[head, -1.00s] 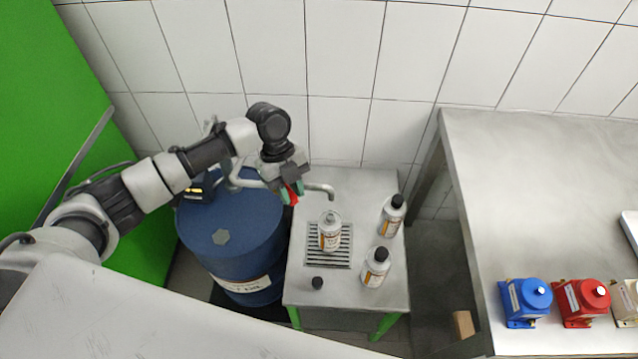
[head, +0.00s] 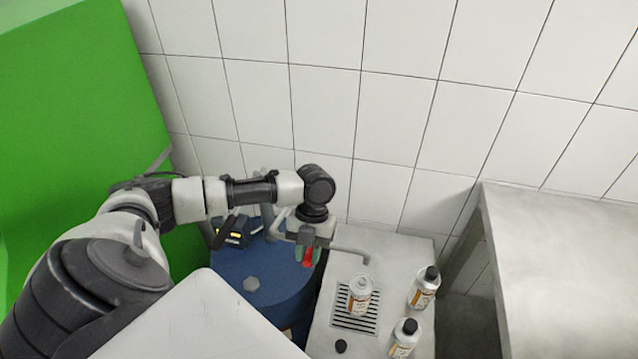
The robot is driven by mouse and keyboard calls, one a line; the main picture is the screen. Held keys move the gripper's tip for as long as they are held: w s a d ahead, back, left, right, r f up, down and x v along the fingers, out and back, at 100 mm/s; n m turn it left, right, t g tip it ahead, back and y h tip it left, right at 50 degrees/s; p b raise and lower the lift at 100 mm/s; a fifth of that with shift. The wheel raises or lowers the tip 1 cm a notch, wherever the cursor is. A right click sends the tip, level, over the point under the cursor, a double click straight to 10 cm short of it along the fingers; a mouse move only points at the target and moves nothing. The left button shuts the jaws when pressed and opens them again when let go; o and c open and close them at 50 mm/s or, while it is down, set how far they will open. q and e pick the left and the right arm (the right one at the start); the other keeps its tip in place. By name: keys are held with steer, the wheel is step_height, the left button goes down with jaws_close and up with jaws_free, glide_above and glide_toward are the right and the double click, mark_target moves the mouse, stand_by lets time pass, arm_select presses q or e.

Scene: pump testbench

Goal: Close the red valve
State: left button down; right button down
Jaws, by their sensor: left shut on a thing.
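The red valve (head: 308,257) shows as a small red handle on the grey pipe above the blue drum, partly hidden by my gripper. My left gripper (head: 307,254) points down over it, with its green-tipped fingers shut on the red handle. The pipe's spout (head: 352,251) reaches right, over the small metal table. An uncapped bottle (head: 359,294) stands upright on the drain grate near the spout's end. My right gripper is not in view.
The blue drum (head: 262,278) stands left of the metal table (head: 392,262). Two black-capped bottles, one at the back (head: 424,287) and one in front (head: 405,338), stand right of the grate. A black cap (head: 341,346) lies in front. A grey bench (head: 565,245) is at right.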

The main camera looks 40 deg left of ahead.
arm_select(q)
steer(key=shift+w+r, duration=0.1)
stand_by(0.3)
steer(key=c, duration=1)
jaws_free()
steer(key=shift+a, duration=0.1)
steer(key=shift+c, duration=0.2)
steer(key=shift+w+r, duration=0.1)
steer(key=shift+r, duration=0.15)
steer(key=b+v, duration=0.3)
steer(key=v, duration=0.7)
